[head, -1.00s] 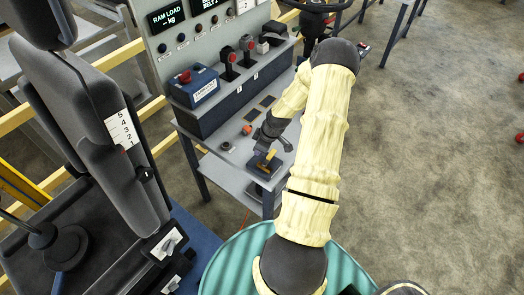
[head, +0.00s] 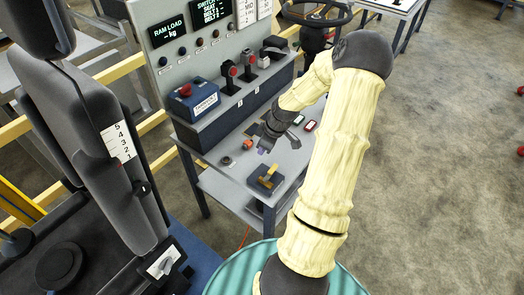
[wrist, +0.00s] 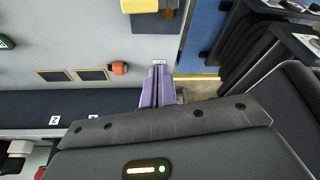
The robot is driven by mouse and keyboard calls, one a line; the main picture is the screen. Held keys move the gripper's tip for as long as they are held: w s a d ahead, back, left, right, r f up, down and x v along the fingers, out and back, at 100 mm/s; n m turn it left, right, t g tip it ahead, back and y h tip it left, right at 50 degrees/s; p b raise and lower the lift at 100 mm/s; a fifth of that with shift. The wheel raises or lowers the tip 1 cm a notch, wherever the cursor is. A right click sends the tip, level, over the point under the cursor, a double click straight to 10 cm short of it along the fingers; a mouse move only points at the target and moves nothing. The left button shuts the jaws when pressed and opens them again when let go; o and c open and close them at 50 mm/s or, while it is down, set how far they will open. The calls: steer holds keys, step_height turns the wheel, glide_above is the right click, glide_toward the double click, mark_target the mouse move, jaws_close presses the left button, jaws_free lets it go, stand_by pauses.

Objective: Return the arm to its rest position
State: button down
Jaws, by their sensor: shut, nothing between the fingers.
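My arm, in a cream cover, reaches across the head view from the bottom to the console. My gripper (head: 262,149) is above the grey console shelf (head: 236,172), apart from the controls there. In the wrist view its purple fingers (wrist: 158,88) lie together with nothing between them. A yellow-handled lever on a dark base (head: 267,179) stands on the shelf just in front of my gripper. The yellow part also shows at the top edge of the wrist view (wrist: 150,5).
An orange knob (head: 248,144) and a blue box with a red button (head: 193,97) are left of my gripper. Red-topped levers (head: 231,72) stand behind. A black seat (head: 100,130) fills the left. A steering wheel (head: 318,12) is behind my elbow. Open floor (head: 440,160) lies right.

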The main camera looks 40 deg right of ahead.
steer(key=shift+a, duration=0.1)
stand_by(0.3)
steer(key=s+a+r+m, duration=0.2)
steer(key=s+a+r, duration=0.2)
steer(key=a, duration=0.3)
steer(key=s+a+r+m+h, duration=0.1)
steer(key=s+a+r, duration=0.3)
steer(key=a, duration=0.4)
steer(key=s+a+r+m+h, duration=0.1)
steer(key=s+a+r+m, duration=0.2)
steer(key=a, duration=0.5)
step_height(320, 180, up, 3)
steer(key=shift+s+f+m+g, duration=0.1)
steer(key=shift+s+m+g, duration=0.25)
steer(key=shift+s, duration=0.35)
